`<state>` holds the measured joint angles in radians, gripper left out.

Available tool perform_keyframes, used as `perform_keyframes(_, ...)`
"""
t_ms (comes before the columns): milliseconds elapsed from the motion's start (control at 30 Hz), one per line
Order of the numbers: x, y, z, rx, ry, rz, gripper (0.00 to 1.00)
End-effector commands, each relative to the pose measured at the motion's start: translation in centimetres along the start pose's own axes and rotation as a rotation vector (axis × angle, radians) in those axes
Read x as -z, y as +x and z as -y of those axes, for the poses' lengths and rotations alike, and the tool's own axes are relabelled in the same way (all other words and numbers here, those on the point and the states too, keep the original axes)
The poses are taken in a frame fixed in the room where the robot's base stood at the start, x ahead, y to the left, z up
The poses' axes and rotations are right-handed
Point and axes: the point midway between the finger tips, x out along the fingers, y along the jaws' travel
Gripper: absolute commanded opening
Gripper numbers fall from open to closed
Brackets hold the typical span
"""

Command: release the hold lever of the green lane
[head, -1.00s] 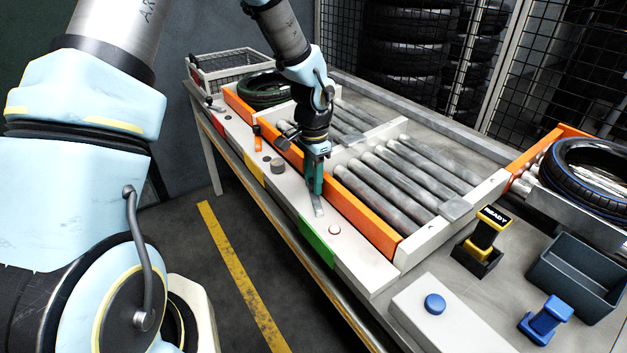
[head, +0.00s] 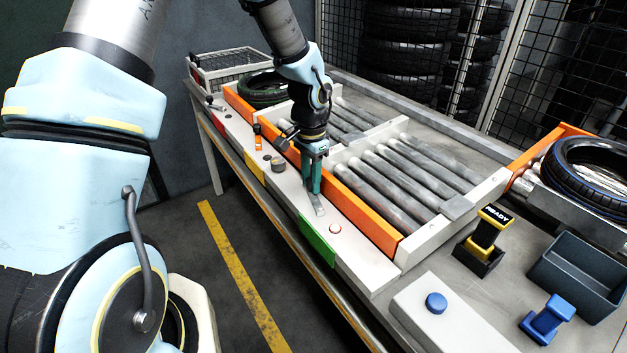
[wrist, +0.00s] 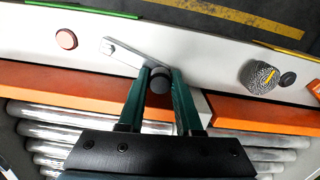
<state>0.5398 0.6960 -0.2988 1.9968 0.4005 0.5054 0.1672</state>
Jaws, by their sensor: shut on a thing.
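The hold lever of the green lane is a flat metal bar (wrist: 125,55) on the pale ledge, near the green marker (head: 318,242). It also shows below my gripper in the head view (head: 318,205). The bar slants in the wrist view, and its dark round knob (wrist: 160,83) lies between the fingers. My gripper (wrist: 161,72) is shut on this knob. In the head view my gripper (head: 312,190) points down beside the orange rail (head: 365,215). The fingers hide part of the lever there.
A red button (head: 335,229) sits on the ledge near the lever; it also shows in the wrist view (wrist: 66,39). A knurled knob (wrist: 262,77) stands farther along, near the yellow marker (head: 254,165). Steel rollers (head: 390,185) lie behind the rail. The ledge between is clear.

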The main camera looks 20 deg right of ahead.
Motion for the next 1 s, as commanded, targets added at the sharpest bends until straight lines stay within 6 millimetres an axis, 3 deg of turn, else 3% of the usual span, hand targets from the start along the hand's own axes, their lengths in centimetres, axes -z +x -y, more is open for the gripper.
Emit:
perform_keyframes(600, -3.4, 0.1, 0.5, 0.001, -0.497, -0.002, 0.0)
perform_keyframes(1000, -4.7, 0.0, 0.2, 0.0, -0.687, -0.001, 0.0)
